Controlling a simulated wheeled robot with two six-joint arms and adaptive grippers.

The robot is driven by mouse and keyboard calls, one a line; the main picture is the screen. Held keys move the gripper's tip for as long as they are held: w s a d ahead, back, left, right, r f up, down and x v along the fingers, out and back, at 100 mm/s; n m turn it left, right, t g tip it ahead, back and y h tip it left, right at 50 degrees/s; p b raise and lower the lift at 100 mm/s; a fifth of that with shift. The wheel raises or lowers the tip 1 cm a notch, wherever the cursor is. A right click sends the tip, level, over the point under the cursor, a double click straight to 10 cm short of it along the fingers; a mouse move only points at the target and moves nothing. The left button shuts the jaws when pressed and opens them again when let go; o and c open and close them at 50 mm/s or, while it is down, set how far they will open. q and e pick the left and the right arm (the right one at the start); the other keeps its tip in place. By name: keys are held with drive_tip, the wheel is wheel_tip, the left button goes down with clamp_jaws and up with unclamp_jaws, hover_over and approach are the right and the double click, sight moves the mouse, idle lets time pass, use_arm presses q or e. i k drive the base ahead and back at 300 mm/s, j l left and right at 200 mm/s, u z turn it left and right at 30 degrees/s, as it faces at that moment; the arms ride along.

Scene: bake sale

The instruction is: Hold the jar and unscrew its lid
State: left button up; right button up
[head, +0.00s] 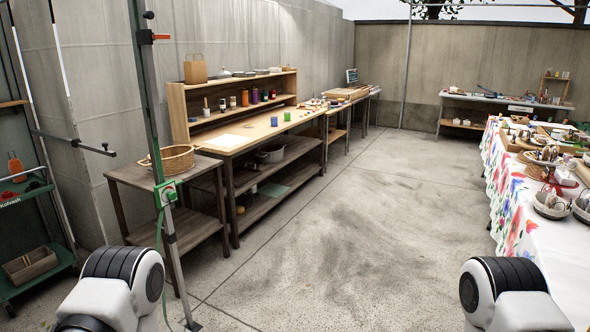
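Several small jars or canisters stand on the shelf of the wooden workbench (255,133) along the left wall, among them a red one (244,98) and a purple one (254,96). A blue item (274,121) and another bluish item (287,116) sit on the bench top below. All are small and far off, so I cannot tell which is the task's jar or make out a lid. Only upper parts of my two arms show at the bottom corners. Neither gripper is in view, and no jar is near my arms.
A green pole stand (151,110) rises close by at the left, before a side table with a wicker basket (178,158). A green cart (62,260) is at far left. A cloth-covered table (545,232) lines the right. The concrete floor (350,220) between is clear.

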sight(274, 123)
drive_tip(key=i, duration=3.7)
